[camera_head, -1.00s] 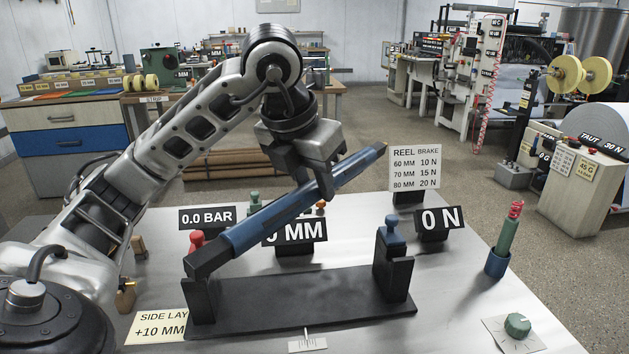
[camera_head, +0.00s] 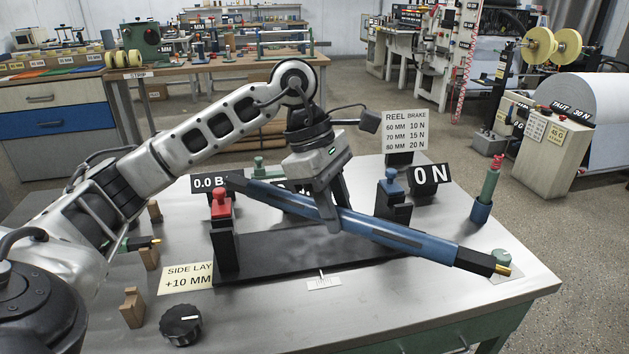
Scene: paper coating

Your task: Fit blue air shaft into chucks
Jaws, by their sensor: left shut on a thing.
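My left gripper (camera_head: 328,212) is shut around the middle of the blue air shaft (camera_head: 385,230) and holds it above the black chuck stand (camera_head: 275,258). The shaft slants from its dark end at the upper left, behind the red-topped chuck, to a black end with a brass tip at the lower right, over the table's front right. The left chuck (camera_head: 225,245) has a red top. The right chuck (camera_head: 393,210) has a blue top and is partly hidden behind the shaft. Both shaft ends are outside the chucks. My right gripper is not in view.
A black knob (camera_head: 181,325) and small wooden blocks (camera_head: 132,308) sit at the left. A green and red tool stands in a blue cup (camera_head: 481,210) at the right. Signs stand behind the stand, including "0 N" (camera_head: 430,175). The front middle of the metal table is clear.

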